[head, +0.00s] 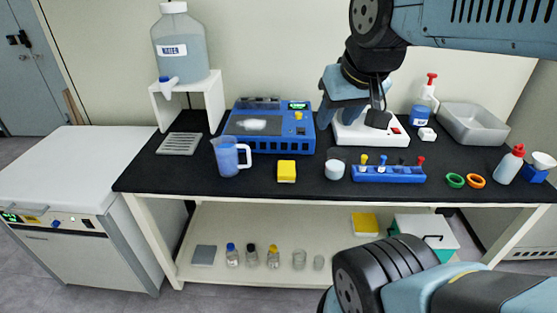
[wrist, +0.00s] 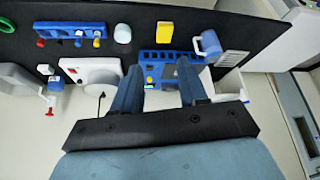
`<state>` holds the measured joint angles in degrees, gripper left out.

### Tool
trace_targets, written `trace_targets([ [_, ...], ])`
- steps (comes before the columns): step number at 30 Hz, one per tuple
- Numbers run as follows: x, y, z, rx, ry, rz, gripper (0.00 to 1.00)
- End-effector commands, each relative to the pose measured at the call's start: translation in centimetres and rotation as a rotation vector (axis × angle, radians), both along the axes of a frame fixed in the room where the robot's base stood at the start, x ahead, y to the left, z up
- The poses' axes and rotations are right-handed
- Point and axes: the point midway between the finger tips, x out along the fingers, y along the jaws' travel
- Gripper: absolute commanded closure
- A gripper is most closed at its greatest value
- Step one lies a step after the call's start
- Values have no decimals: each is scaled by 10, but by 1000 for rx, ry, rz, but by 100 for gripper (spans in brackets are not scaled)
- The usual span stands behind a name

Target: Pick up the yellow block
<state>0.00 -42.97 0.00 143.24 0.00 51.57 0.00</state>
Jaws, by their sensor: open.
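The yellow block (head: 286,171) stands on the front part of the black bench top, in front of the blue freeze dryer (head: 262,150). In the wrist view the yellow block (wrist: 165,31) is beyond my fingertips, near the top of the picture. My gripper (head: 352,116) is above the back of the bench, up and to the right of the block, near the white device. In the wrist view my gripper (wrist: 157,72) has its two blue fingers spread with nothing held between them. The freeze dryer (wrist: 158,57) shows beyond and between the fingers.
A white device (head: 370,133) is below my gripper. A yellow item (head: 365,223) lies on the lower shelf.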

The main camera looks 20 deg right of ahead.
Motion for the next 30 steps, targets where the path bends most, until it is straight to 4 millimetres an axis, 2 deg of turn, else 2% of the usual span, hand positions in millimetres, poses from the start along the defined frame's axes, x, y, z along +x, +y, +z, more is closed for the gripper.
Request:
trace_targets([
  [8, 0, 0, 0, 0, 0, 0, 56],
  [14, 9, 0, 0, 2, 16, -8, 37],
  [17, 24, 3, -2, 4, 43, -24, 28],
  [24, 79, 4, -14, 14, 132, -73, 6],
  [30, 126, 3, -33, 25, 207, -117, 6],
])
